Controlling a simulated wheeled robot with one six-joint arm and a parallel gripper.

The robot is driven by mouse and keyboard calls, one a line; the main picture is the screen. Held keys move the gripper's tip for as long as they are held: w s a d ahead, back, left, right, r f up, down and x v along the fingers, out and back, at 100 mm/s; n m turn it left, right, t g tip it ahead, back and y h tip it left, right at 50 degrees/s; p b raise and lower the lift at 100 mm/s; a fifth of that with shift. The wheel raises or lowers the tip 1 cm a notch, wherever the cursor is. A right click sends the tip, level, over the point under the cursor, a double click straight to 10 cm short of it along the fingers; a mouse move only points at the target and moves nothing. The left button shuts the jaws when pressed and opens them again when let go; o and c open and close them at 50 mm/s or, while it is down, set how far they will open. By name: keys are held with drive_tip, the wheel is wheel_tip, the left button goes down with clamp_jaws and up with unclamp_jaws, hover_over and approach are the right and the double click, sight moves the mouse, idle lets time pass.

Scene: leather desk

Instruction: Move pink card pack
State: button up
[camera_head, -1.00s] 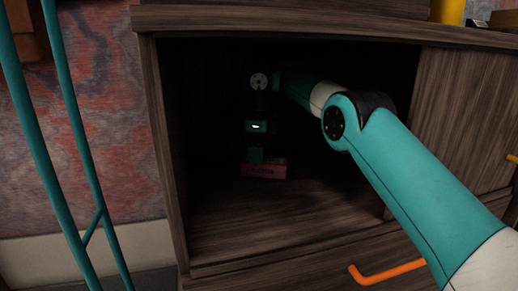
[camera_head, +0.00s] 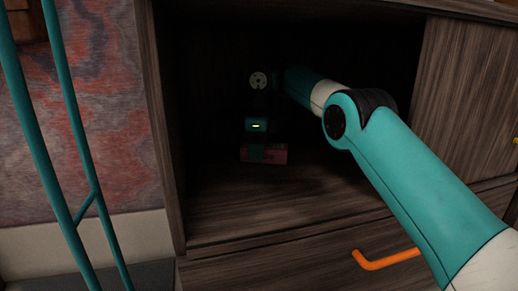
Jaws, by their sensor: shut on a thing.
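The pink card pack (camera_head: 279,154) is a small, dark pink box on the left part of the open cabinet compartment's floor, in deep shadow. My gripper (camera_head: 262,155) points down at it from above, with a green finger across its near face. The gripper is shut on the pack. The far finger is hidden. The pack looks level and at floor height; whether it is lifted at all cannot be told.
The wooden cabinet (camera_head: 300,232) has a side wall close left of my gripper and a door panel (camera_head: 467,100) at right. Floor to the pack's right is free. An orange handle (camera_head: 385,260) sticks out below. Teal bars (camera_head: 75,150) stand at far left.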

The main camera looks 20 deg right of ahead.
drive_tip(key=shift+w+a+r+p, duration=0.1)
drive_tip(key=shift+w+a+p, duration=0.2)
drive_tip(key=shift+p, duration=0.3)
drive_tip(key=shift+w+a, duration=0.25)
drive_tip(key=o, duration=1.1)
drive_tip(key=shift+a, duration=0.15)
drive_tip(key=r+p, duration=0.8)
drive_tip(key=shift+d, duration=0.3)
drive_tip(key=shift+f, duration=0.15)
